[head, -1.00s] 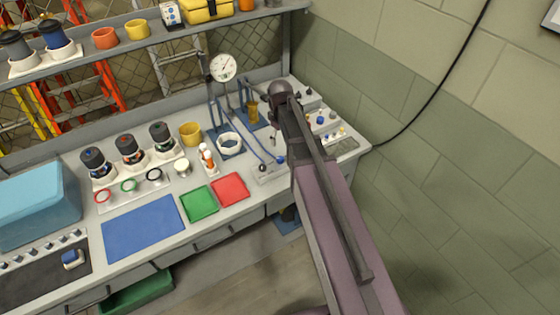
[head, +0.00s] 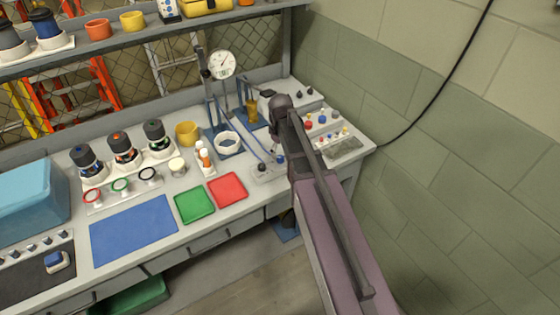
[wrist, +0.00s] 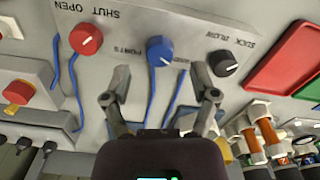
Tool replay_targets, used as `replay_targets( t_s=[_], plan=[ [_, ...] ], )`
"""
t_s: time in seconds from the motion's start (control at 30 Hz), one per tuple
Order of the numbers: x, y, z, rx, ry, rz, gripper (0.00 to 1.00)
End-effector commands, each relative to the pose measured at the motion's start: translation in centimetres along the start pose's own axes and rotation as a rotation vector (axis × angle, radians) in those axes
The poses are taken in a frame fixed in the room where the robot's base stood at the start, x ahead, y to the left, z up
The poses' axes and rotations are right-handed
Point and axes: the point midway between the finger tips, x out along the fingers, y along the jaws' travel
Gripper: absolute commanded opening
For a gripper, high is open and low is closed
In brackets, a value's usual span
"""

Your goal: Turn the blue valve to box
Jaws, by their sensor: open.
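In the wrist view, the blue valve (wrist: 160,50) is a round knob in the middle of a pale panel (wrist: 190,22), between a red knob (wrist: 86,39) and a black knob (wrist: 223,63). Printed words stand beside the knobs; those by the blue valve are upside down or partly unreadable, and its exact setting is unclear. My gripper (wrist: 162,97) is open and empty, its fingertips apart, a little below the blue valve in the picture and not around it. In the head view, the blue valve (head: 280,159) shows small beside my arm.
Blue tubes (wrist: 152,98) run down the panel near my fingers. A red tray (head: 228,190) and a green tray (head: 194,206) lie to the left on the bench. A dial gauge (head: 222,64) stands behind. Small-knobbed blocks (head: 340,146) sit to the right.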

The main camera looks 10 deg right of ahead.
Motion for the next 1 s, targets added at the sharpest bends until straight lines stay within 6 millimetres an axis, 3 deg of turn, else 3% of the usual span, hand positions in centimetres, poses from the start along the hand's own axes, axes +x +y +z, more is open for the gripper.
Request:
replay_targets(
  t_s=[0.3,0.87,1.0],
  plan=[
    [2.4,0.0,0.0,0.000,0.000,0.000,0.76],
    [2.9,0.1,0.0,0.001,0.000,0.000,0.76],
    [2.9,0.1,0.0,0.001,0.000,0.000,0.38]
  ],
)
